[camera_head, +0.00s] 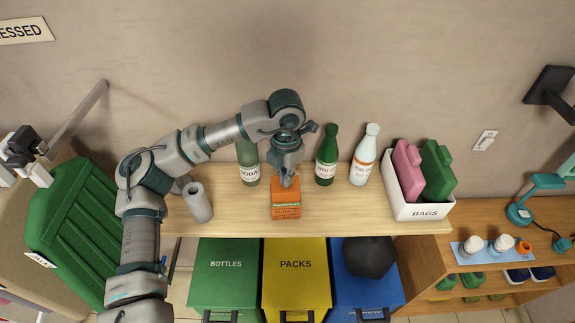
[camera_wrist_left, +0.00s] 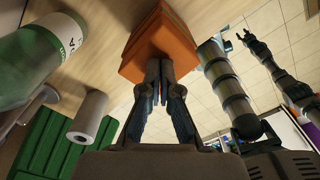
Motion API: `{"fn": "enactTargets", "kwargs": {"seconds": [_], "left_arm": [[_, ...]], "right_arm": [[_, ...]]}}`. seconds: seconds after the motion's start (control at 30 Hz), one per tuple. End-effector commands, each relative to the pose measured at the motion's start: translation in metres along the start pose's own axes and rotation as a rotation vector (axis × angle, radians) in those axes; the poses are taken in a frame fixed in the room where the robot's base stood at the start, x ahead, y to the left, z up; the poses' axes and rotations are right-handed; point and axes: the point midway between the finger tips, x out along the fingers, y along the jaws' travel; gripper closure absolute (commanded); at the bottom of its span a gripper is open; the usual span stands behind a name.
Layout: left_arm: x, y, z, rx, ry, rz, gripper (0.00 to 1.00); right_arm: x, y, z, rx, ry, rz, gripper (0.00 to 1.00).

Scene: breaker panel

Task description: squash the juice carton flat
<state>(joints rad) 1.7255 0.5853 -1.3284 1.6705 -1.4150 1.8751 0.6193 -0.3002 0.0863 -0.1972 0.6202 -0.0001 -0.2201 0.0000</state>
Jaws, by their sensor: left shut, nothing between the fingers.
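The orange juice carton (camera_head: 286,205) stands upright on the wooden shelf, with a label on its front. It looks short and stepped, with a crease between its upper and lower parts. My left gripper (camera_head: 287,182) points down with its fingers shut and empty, their tips at the carton's top. In the left wrist view, the shut fingers (camera_wrist_left: 157,72) meet the orange carton (camera_wrist_left: 160,38); the exact contact is hard to see. What looks like my right gripper (camera_wrist_left: 246,33) shows small in the left wrist view, away from the carton.
A grey cylinder (camera_head: 198,203) and a soda bottle (camera_head: 248,165) stand left of the carton. A green bottle (camera_head: 326,158), a white bottle (camera_head: 364,158) and a bags box (camera_head: 424,209) stand right. Green (camera_head: 224,285), yellow (camera_head: 296,285) and blue (camera_head: 368,292) bins sit below the shelf.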

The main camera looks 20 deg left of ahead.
Motion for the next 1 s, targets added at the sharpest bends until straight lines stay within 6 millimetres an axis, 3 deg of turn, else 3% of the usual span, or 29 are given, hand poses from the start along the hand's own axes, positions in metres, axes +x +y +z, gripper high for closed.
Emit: {"fn": "enactTargets", "kwargs": {"seconds": [0.2, 0.47, 1.0], "left_arm": [[0.004, -0.002, 0.001, 0.001, 0.000, 0.001, 1.00], [0.003, -0.002, 0.001, 0.001, -0.001, 0.001, 1.00], [-0.046, -0.001, 0.000, 0.000, -0.001, 0.001, 1.00]], "right_arm": [[0.003, -0.015, -0.006, 0.004, 0.001, -0.018, 0.60], [0.000, -0.009, -0.018, 0.002, 0.014, -0.011, 0.60], [-0.033, 0.001, -0.015, 0.000, 0.008, 0.001, 0.60]]}}
